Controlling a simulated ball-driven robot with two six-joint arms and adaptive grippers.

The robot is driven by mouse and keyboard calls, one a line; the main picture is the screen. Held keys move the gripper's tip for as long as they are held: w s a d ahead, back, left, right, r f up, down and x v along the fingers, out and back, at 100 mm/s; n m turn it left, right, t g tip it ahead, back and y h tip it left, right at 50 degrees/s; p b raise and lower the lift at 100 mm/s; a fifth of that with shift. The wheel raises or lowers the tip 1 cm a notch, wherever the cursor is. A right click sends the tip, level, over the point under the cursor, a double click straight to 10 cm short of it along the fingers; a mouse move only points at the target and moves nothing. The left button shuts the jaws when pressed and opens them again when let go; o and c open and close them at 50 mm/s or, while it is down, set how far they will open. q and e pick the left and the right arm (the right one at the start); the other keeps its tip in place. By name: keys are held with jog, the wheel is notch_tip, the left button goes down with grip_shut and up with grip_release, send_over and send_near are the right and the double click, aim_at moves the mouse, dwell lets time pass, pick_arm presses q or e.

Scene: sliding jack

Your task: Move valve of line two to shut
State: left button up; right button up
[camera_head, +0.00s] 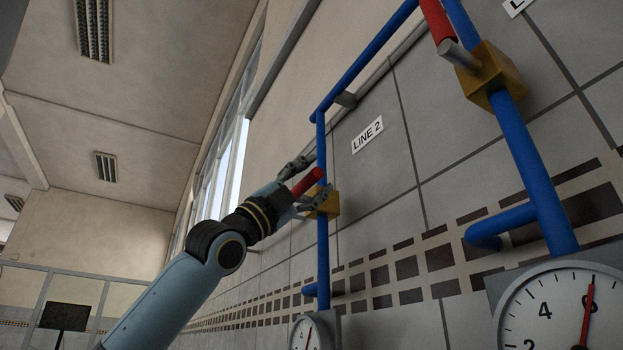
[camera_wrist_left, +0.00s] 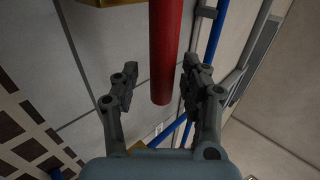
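The line two valve has a yellow body (camera_head: 331,204) on a blue pipe (camera_head: 322,240), under the "LINE 2" label (camera_head: 367,134). Its red handle (camera_head: 308,181) slants across the picture at an angle to the upright pipe. My left gripper (camera_head: 320,174) is open, with one finger above the handle and one below. In the left wrist view, the red handle (camera_wrist_left: 163,50) reaches down between the open fingers (camera_wrist_left: 160,72), with a visible gap on both sides. The handle's joint with the valve body is partly hidden by a finger. My right gripper is not in view.
A nearer blue line at the right has its own yellow valve (camera_head: 490,72) and red handle (camera_head: 437,20). Round gauges (camera_head: 567,312) (camera_head: 305,335) sit below the lines. A tiled wall (camera_head: 400,190) stands close behind. The room left of my arm looks open.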

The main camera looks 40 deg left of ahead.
pick_arm(q)
jog(key=shift+w+r, duration=0.1)
jog(key=shift+r, duration=0.35)
notch_tip(320, 180, up, 8)
jog(key=shift+w+r, duration=0.1)
jog(key=shift+r, duration=0.5)
jog(key=shift+d+f, duration=0.1)
jog(key=s+d+f+b, duration=0.2)
jog(key=s+f+b, duration=0.4)
jog(key=s, duration=0.4)
jog(key=shift+s+d+b, duration=0.15)
jog(key=shift+s+b, duration=0.2)
jog(key=shift+b, duration=0.5)
